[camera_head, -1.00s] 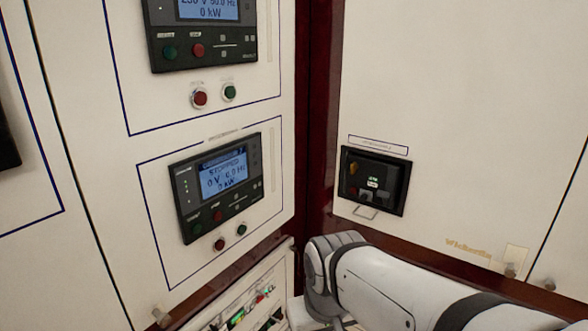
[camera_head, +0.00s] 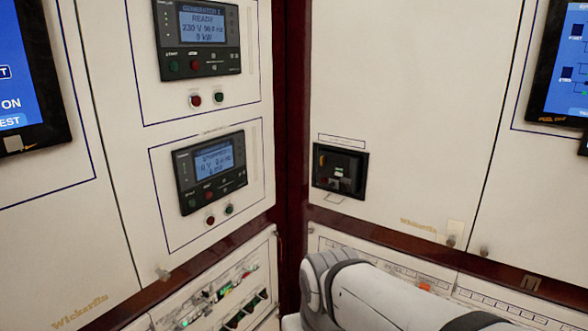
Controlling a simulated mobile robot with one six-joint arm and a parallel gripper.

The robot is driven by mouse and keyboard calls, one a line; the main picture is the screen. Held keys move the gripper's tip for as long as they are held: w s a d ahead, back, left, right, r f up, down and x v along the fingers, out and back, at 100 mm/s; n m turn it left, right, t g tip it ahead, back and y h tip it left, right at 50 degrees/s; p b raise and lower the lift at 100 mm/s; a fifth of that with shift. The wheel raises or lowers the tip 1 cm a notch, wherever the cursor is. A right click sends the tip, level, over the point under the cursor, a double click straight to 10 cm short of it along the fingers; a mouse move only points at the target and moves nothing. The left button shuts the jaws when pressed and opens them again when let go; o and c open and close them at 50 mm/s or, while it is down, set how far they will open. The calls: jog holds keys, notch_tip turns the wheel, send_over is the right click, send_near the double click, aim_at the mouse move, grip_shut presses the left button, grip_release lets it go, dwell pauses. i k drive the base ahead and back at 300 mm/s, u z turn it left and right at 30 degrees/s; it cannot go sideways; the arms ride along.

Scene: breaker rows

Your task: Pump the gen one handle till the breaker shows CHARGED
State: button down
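A dark breaker unit (camera_head: 340,170) is set in the cream panel right of the corner, under a small label plate whose text is too small to read. It has a yellow part at its left, small buttons and a small green indicator; I cannot read a CHARGED flag. A thin metal handle (camera_head: 334,197) shows at its lower edge. The upper controller screen (camera_head: 203,25) reads GENERATOR 1, READY, 230 V. My gripper is not in view; only my white arm shows at the bottom right, below the breaker.
A second controller (camera_head: 210,172) sits below the first, its screen blurred. Blue screens stand at the far left (camera_head: 20,90) and far right (camera_head: 565,70). Lower panels (camera_head: 222,290) carry small breakers. A dark red post (camera_head: 291,150) fills the corner.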

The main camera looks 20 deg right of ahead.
aim_at(347, 181)
jog(key=u, duration=0.05)
jog(key=i, duration=1.15)
jog(key=z, duration=0.65)
